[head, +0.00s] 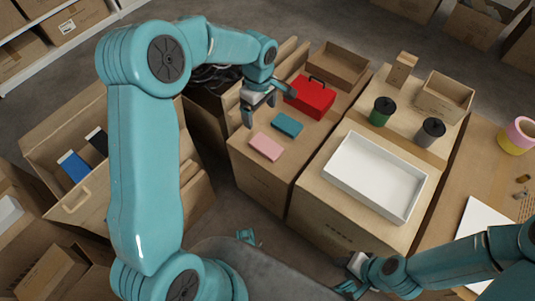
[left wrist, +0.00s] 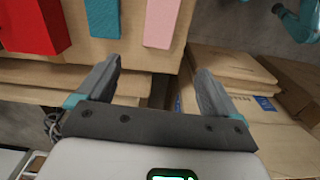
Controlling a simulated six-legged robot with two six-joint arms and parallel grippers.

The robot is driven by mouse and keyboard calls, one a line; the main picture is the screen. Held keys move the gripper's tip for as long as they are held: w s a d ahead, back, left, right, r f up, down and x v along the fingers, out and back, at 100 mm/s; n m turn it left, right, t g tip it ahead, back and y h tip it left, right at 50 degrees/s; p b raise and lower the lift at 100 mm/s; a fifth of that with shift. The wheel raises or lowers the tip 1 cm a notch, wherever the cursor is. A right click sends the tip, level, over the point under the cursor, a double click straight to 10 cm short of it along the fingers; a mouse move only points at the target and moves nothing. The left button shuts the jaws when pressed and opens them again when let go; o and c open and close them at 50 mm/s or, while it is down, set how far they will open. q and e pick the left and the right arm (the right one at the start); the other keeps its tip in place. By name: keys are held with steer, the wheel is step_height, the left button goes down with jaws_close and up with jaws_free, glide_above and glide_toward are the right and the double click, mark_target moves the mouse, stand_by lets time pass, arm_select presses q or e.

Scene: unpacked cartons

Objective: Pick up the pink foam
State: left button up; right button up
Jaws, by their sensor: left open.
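The pink foam (head: 266,147) is a flat block lying on top of a carton, near its front edge. In the left wrist view the pink foam (left wrist: 162,22) is at the top, ahead of and between the fingers. A teal block (head: 287,124) lies beside it; it also shows in the left wrist view (left wrist: 103,16). My left gripper (head: 261,109) is open and empty, above the carton's left side, apart from the foam; its spread fingers show in the left wrist view (left wrist: 155,85). My right gripper (head: 348,273) is low at the bottom, its jaws unclear.
A red box with a handle (head: 310,97) and an open cardboard tray (head: 340,66) share the foam's carton (head: 262,185). A white tray (head: 375,177), green canister (head: 381,112) and grey canister (head: 430,132) stand on the carton to the right. An open carton (head: 85,205) stands left.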

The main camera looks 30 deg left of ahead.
arm_select(q)
steer(key=b, duration=0.3)
glide_above(263, 142)
steer(key=f, duration=1)
steer(key=shift+s+a+f, duration=0.1)
steer(key=shift+s+a, duration=0.1)
steer(key=f, duration=0.1)
steer(key=f+b, duration=0.1)
steer(key=f, duration=0.1)
steer(key=f+b, duration=0.1)
steer(key=f, duration=0.1)
steer(key=shift+w+d+f, duration=0.1)
steer(key=shift+d+f, duration=0.15)
steer(key=shift+r, duration=0.1)
steer(key=c, duration=1.1)
